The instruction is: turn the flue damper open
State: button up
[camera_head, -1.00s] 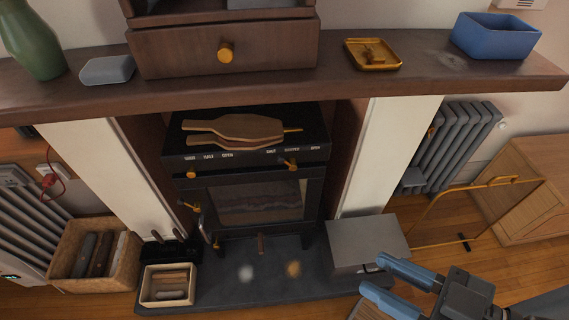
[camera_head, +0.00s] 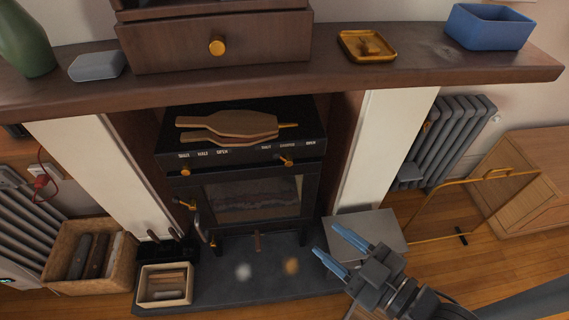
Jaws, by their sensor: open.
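The black stove (camera_head: 170,150) stands in the fireplace opening. Its front panel has a left brass knob (camera_head: 185,171) and a right brass knob (camera_head: 287,161), each under a row of small white labels. The lettering is too small to read surely, so I cannot tell which knob is the flue damper. The right knob's pointer is slanted. My gripper (camera_head: 327,240) is at the lower right, with two blue fingers apart and nothing between them. It is below and right of the right knob, in front of the hearth and grey box, touching neither knob.
A wooden bellows (camera_head: 232,125) lies on the stove top. The mantel (camera_head: 400,82) overhangs the stove. A grey box (camera_head: 370,232) sits at the hearth's right, beside a brass-framed screen (camera_head: 450,205). A basket (camera_head: 60,260) and a small crate (camera_head: 165,285) stand at left.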

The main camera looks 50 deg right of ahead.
jog(key=w+d+f+h, duration=0.2)
jog(key=w+d+f, duration=0.25)
jog(key=w, duration=0.25)
jog(key=n+h+b, duration=0.1)
jog(key=h, duration=0.2)
send_near(281, 159)
jog(key=shift+p+x, duration=0.55)
jog(key=shift+x, duration=3.55)
jog(key=shift+c, duration=0.2)
grip_shut()
